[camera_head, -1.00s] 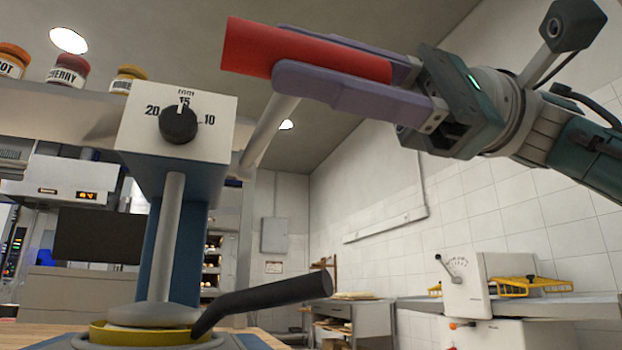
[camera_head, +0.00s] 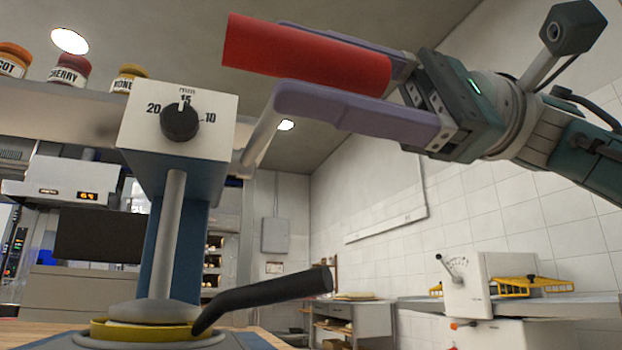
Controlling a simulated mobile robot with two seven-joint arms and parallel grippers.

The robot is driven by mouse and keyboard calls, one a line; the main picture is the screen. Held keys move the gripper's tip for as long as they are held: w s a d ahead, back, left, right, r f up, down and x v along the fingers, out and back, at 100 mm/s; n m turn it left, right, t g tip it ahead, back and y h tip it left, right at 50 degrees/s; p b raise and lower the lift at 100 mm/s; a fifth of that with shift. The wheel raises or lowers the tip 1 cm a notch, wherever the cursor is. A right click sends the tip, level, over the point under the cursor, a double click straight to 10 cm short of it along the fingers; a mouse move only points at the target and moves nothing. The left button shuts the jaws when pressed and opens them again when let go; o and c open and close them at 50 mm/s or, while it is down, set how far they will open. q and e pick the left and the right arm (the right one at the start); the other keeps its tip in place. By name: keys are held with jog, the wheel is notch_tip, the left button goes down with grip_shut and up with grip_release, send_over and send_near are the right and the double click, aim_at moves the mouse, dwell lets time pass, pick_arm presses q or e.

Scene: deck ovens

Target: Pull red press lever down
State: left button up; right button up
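The press lever's red grip (camera_head: 300,53) is a thick cylinder at the top middle, raised above the press head. Its grey arm (camera_head: 262,132) slopes down to the press; the upper end of that arm is hidden behind a finger. My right gripper (camera_head: 283,62) is open, with its purple fingers on either side of the red grip. The lower finger is apart from the grip in the picture; the upper finger is partly hidden behind it. The press (camera_head: 178,122) has a white head with a black dial and a grey ram reaching down. My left gripper is out of view.
A black handle (camera_head: 270,297) sticks out right from the yellow-rimmed pan (camera_head: 102,328) under the ram. Jars (camera_head: 68,72) stand on a shelf at upper left. A white machine with yellow racks (camera_head: 487,285) stands at lower right. The space below my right arm is clear.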

jog(key=p+v, duration=0.1)
jog(key=v, duration=0.8)
jog(key=shift+r+p, duration=0.15)
jog(key=shift+p, duration=0.25)
jog(key=shift+w+d, duration=0.15)
jog(key=shift+d, duration=0.3)
